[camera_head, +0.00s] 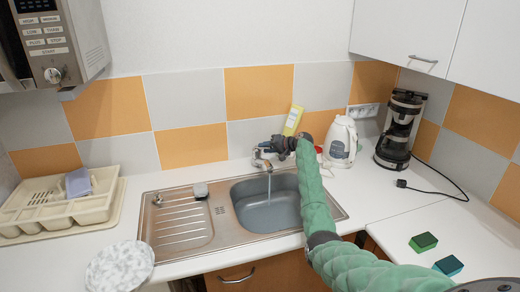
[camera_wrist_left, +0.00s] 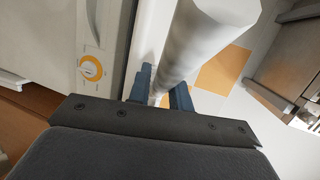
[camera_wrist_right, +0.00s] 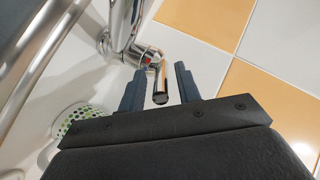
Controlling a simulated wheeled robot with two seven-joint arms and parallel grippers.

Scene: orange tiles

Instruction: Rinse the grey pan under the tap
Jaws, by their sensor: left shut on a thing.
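The grey pan (camera_head: 118,266), pale and mottled, shows at the lower left in front of the sink, over the counter's front edge. In the left wrist view the pan (camera_wrist_left: 205,45) appears as a long pale shape running up from my left gripper (camera_wrist_left: 160,98), which is shut on it. The left gripper is out of the head view. The tap (camera_head: 267,158) runs a thin stream of water into the basin. My right gripper (camera_head: 268,150) is at the tap. In the right wrist view its fingers (camera_wrist_right: 158,88) are open, with the tap lever (camera_wrist_right: 162,80) between them.
The steel sink (camera_head: 165,248) has a drainer at left and an empty-looking grey basin. A kettle (camera_head: 341,142), coffee maker (camera_head: 396,130) and yellow bottle (camera_head: 293,120) stand behind. Two sponges (camera_head: 423,242) lie on the right counter.

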